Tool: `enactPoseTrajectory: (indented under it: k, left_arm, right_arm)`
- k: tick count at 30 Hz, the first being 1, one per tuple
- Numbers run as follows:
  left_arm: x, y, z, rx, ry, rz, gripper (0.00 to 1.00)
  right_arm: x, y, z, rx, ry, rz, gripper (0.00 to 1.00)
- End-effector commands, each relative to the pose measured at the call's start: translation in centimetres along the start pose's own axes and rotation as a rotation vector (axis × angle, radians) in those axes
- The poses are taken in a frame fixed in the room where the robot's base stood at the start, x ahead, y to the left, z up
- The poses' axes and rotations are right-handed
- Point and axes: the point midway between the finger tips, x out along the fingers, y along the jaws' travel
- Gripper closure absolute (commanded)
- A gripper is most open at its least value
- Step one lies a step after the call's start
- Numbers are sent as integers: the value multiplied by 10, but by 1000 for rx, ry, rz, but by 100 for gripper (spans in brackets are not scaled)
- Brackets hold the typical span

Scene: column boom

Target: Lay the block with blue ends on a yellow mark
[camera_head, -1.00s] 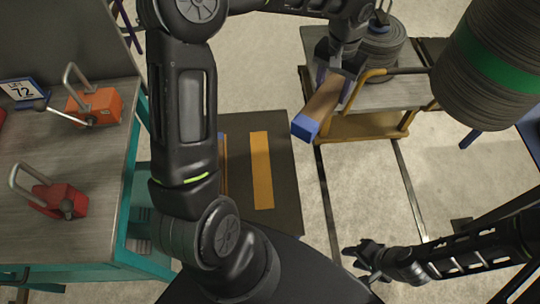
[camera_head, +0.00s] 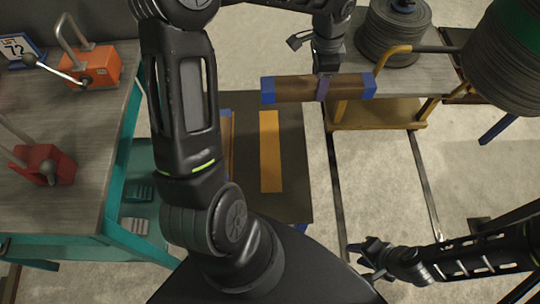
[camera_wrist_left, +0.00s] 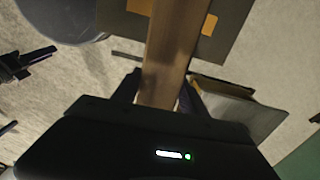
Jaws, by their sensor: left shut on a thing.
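The block with blue ends (camera_head: 298,89) is brown and lies level, crosswise in the head view. My left gripper (camera_head: 323,87) is shut around its middle and holds it in the air. In the left wrist view the block (camera_wrist_left: 168,45) runs away between the fingers (camera_wrist_left: 157,88). A long yellow mark (camera_head: 270,150) lies on a dark board (camera_head: 293,170), below the block in the picture. Yellow patches (camera_wrist_left: 209,25) show beside the block in the wrist view. My right gripper (camera_head: 368,262) is open and empty.
A grey bench (camera_head: 60,150) with red and orange clamp-like items (camera_head: 92,66) stands at the left. A low table with a yellow frame (camera_head: 375,115) bears a dark round stack (camera_head: 393,35). A large dark cylinder (camera_head: 510,60) hangs upper right.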

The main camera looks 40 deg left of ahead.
Motion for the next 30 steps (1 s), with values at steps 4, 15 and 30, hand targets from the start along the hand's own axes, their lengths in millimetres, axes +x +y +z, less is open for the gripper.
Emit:
enactPoseTrajectory:
  k: [4,15,30]
  left_arm:
    - [61,-8,27,315,-1,0,100]
    - [173,-19,91,1129,-3,0,100]
    - [222,-20,126,1612,-5,-2,100]
  right_arm:
    - [49,19,-1,-1,2,-1,64]
    - [135,51,-2,-3,6,-3,64]
    - [171,65,-3,-4,8,-4,64]
